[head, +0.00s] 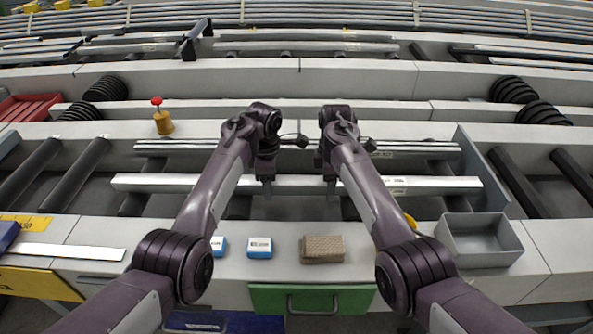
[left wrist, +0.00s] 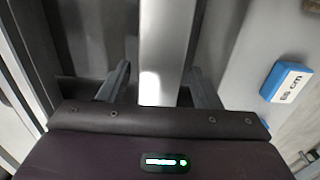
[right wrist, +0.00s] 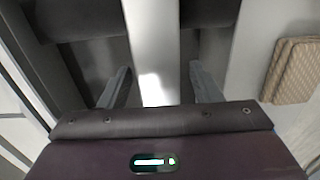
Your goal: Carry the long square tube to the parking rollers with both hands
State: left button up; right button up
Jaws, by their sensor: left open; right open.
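The long square tube (head: 150,183) is a pale bar lying level from left to right across dark rollers (head: 133,202) in the near bay. My left gripper (head: 267,188) and my right gripper (head: 331,186) point down over its middle part, close to each other. In the left wrist view the tube (left wrist: 162,50) runs between the open fingers, with gaps on both sides. In the right wrist view the tube (right wrist: 152,50) also passes between open fingers. Whether either finger touches it I cannot tell. Which rollers are the parking rollers is not marked.
Thinner tubes (head: 420,146) lie just behind. Dark rollers show at left (head: 75,172) and right (head: 516,185). A grey bin (head: 480,258), a brown block (head: 322,249) and blue-white boxes (head: 259,248) are on the front ledge. A red-knobbed yellow post (head: 163,122) stands behind.

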jog(key=shift+r, duration=0.15)
pick_arm(q)
notch_tip(320, 180, up, 12)
pick_arm(e)
notch_tip(320, 180, up, 12)
dwell(0.5)
dwell(0.4)
